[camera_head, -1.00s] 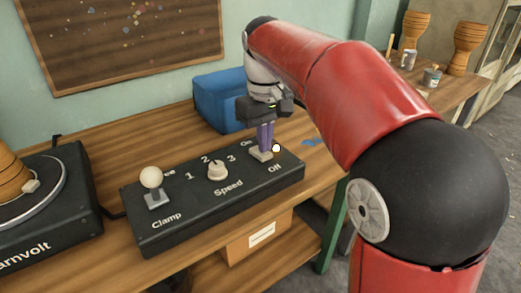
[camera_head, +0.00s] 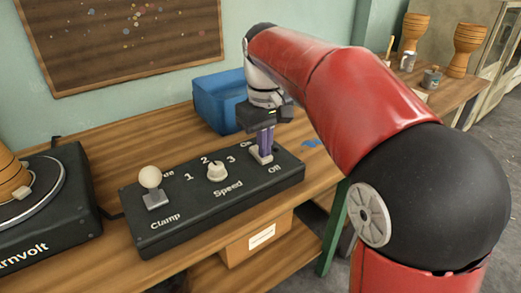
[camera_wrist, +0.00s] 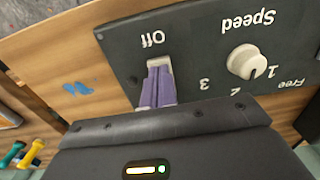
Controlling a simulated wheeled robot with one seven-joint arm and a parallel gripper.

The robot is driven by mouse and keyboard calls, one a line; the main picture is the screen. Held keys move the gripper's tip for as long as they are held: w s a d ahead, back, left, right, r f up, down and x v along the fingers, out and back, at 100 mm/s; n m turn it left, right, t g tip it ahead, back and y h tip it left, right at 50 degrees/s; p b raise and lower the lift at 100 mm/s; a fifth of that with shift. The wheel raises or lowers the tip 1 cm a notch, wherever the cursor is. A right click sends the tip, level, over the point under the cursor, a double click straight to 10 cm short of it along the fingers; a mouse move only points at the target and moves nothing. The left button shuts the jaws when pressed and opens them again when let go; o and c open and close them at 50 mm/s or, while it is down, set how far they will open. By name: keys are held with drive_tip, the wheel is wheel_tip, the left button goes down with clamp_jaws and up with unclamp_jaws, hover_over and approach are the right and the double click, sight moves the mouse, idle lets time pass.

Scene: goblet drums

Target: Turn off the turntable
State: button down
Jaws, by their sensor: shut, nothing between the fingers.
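The black control box (camera_head: 225,207) lies on the wooden bench. At its right end is the On/Off switch, whose pale base (camera_head: 262,159) shows under my gripper. My gripper (camera_head: 265,152) is shut, its purple fingers pointing down at this switch, with nothing seen between them. In the wrist view the fingers (camera_wrist: 158,75) lie over the pale switch plate (camera_wrist: 153,62), just beside the "Off" label. The fingers hide most of the switch, so its position cannot be told. The turntable (camera_head: 45,215) is at the left edge, a wooden drum (camera_head: 12,180) on it.
The Clamp lever (camera_head: 151,178) with a white ball and the Speed knob (camera_head: 217,172) are on the same box. A blue bin (camera_head: 218,100) stands behind it. A cardboard box (camera_head: 258,238) sits below the bench top. Blue scraps (camera_wrist: 77,88) lie beside the box.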

drive_tip(key=shift+r+p, duration=2.85)
drive_tip(key=shift+r, duration=0.6)
